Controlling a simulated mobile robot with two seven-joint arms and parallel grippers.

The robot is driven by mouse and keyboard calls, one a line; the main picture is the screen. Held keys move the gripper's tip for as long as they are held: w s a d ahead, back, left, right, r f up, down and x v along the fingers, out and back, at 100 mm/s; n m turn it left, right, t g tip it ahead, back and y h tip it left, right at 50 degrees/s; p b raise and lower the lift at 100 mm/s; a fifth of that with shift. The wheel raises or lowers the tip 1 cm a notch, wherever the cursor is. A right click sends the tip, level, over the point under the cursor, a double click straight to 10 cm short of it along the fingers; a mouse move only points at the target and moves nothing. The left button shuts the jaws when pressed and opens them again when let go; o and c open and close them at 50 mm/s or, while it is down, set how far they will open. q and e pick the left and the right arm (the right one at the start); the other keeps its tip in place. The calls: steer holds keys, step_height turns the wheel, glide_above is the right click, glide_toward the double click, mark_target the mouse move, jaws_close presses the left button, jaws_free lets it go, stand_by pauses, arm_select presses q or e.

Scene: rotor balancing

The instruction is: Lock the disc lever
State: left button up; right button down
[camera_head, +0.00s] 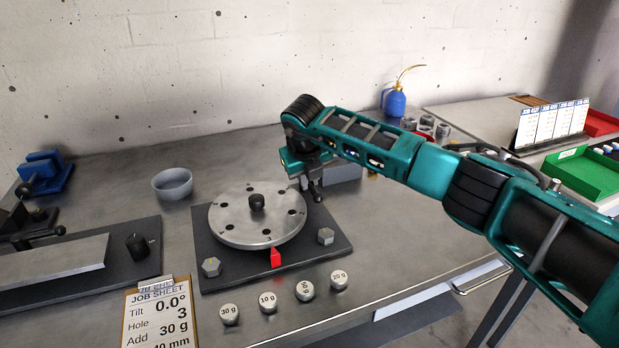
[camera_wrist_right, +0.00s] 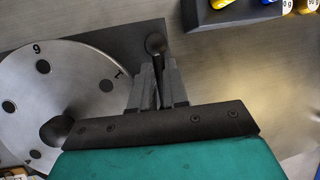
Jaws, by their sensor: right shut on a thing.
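The round grey disc (camera_head: 257,215) with numbered holes and a black centre knob (camera_head: 257,201) lies on a dark base plate (camera_head: 325,258). The disc also shows at the left of the right wrist view (camera_wrist_right: 62,85). My right gripper (camera_head: 312,186) reaches down at the disc's right rear side. In the right wrist view its fingers (camera_wrist_right: 158,80) are closed together on the disc lever, whose black ball end (camera_wrist_right: 155,43) shows just past the fingertips. The rest of the lever is hidden by the fingers. My left gripper is not in view.
Several round weights (camera_head: 268,302) stand in a row before the plate. A grey bowl (camera_head: 172,183) stands behind left. A job sheet (camera_head: 160,318) lies front left.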

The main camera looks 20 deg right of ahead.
stand_by(0.3)
steer(key=c, duration=1.1)
jaws_free()
steer(key=shift+p+v, duration=0.35)
steer(key=shift+v, duration=6.15)
